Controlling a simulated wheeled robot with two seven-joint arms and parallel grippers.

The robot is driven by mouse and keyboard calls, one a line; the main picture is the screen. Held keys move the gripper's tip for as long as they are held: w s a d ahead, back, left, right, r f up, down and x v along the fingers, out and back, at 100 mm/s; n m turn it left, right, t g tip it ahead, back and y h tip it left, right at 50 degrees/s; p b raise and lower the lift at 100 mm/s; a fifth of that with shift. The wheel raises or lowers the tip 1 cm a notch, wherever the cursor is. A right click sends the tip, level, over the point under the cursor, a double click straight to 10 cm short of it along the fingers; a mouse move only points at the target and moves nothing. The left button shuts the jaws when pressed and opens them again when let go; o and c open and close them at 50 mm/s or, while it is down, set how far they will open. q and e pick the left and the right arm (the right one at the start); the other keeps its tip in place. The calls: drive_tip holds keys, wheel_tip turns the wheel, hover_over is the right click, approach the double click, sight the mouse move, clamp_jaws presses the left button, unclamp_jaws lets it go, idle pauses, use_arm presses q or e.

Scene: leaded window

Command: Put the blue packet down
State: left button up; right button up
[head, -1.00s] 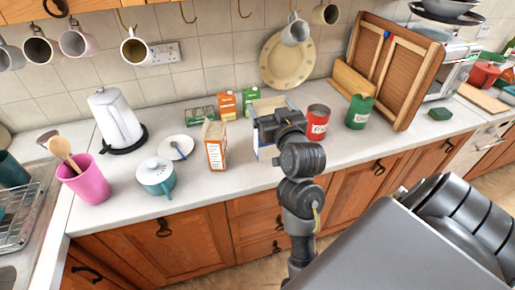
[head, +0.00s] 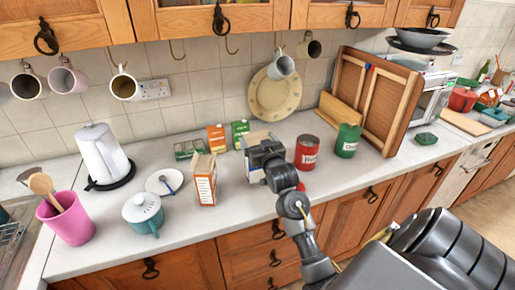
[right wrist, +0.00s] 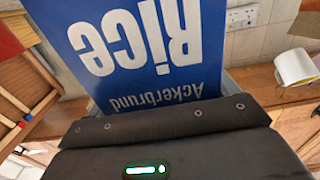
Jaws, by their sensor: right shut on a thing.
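The blue packet (head: 250,170) is a box of rice, mostly hidden behind my right gripper (head: 268,156) in the head view. It stands upright over the counter, between an orange and white carton and a red tin. The right wrist view shows its blue face with white lettering (right wrist: 145,45), upside down, between the jaws. My right gripper is shut on it. I cannot tell whether its base touches the counter. My left gripper is not in view.
The carton (head: 203,180) stands close on the left, the red tin (head: 306,153) and green canister (head: 347,141) on the right. Small boxes (head: 216,138) stand behind. A teal pot (head: 143,213) and plate (head: 164,182) are further left. Bare counter (head: 225,205) lies in front.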

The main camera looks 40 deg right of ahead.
drive_tip(key=shift+w+d+f, duration=0.15)
drive_tip(key=shift+d+f, duration=0.1)
drive_tip(key=shift+f, duration=0.05)
wheel_tip(320, 180, down, 3)
drive_tip(key=shift+a+p, duration=0.1)
drive_tip(key=shift+p, duration=0.7)
drive_tip(key=shift+f, duration=0.15)
drive_tip(key=o, duration=1.5)
drive_tip(key=shift+o, duration=0.2)
